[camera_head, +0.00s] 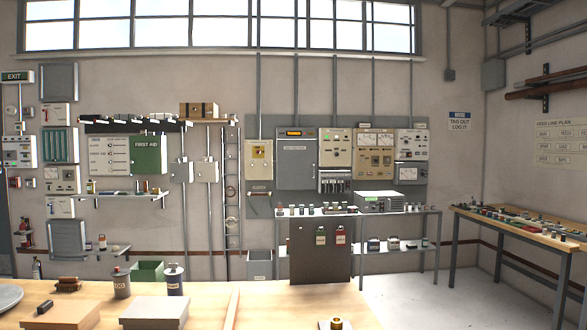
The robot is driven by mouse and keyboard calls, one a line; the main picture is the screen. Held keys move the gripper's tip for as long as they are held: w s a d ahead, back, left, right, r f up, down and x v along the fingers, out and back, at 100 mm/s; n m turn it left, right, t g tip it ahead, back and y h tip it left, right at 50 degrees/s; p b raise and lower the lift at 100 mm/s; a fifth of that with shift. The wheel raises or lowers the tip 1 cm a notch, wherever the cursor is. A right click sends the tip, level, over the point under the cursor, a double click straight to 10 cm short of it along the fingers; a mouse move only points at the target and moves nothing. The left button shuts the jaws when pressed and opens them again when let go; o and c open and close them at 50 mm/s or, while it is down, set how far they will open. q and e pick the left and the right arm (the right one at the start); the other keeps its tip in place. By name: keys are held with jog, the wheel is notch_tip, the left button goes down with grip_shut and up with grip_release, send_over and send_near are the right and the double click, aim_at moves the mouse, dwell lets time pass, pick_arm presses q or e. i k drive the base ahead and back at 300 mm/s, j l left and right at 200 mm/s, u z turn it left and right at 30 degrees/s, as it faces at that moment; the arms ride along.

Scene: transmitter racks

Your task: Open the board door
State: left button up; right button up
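A grey backboard (410,198) with several panels is fixed to the far wall, right of centre. Its largest panel is a tall grey cabinet (297,168) with a flat front that looks closed. I cannot tell for sure which panel is the board door. Other boxes with meters and knobs (374,162) are mounted to its right. Neither of my grippers shows in the head view.
A wooden table (270,305) crosses the front, holding boxes and canisters. A metal shelf bench (400,213) with small parts stands below the board. Another bench (520,232) stands at the right. Pale floor (420,295) is clear between them.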

aim_at(296, 160)
jog(key=i+l+z, duration=0.65)
jog(key=i+z, duration=0.25)
jog(key=i+l+z, duration=0.25)
jog(key=i+z, duration=0.2)
jog(key=i, duration=0.15)
jog(key=i+z, duration=0.45)
jog(key=i, duration=0.2)
jog(key=i+u, duration=0.4)
jog(key=i+l+u, duration=0.2)
jog(key=i+u, duration=0.2)
jog(key=i, duration=0.2)
jog(key=i+j+u, duration=0.2)
jog(key=i+u, duration=0.6)
jog(key=i, duration=0.2)
jog(key=i+u, duration=0.5)
jog(key=i, duration=0.65)
jog(key=i+l, duration=0.1)
jog(key=i, duration=0.7)
jog(key=i+l+u, duration=0.15)
jog(key=i, duration=0.6)
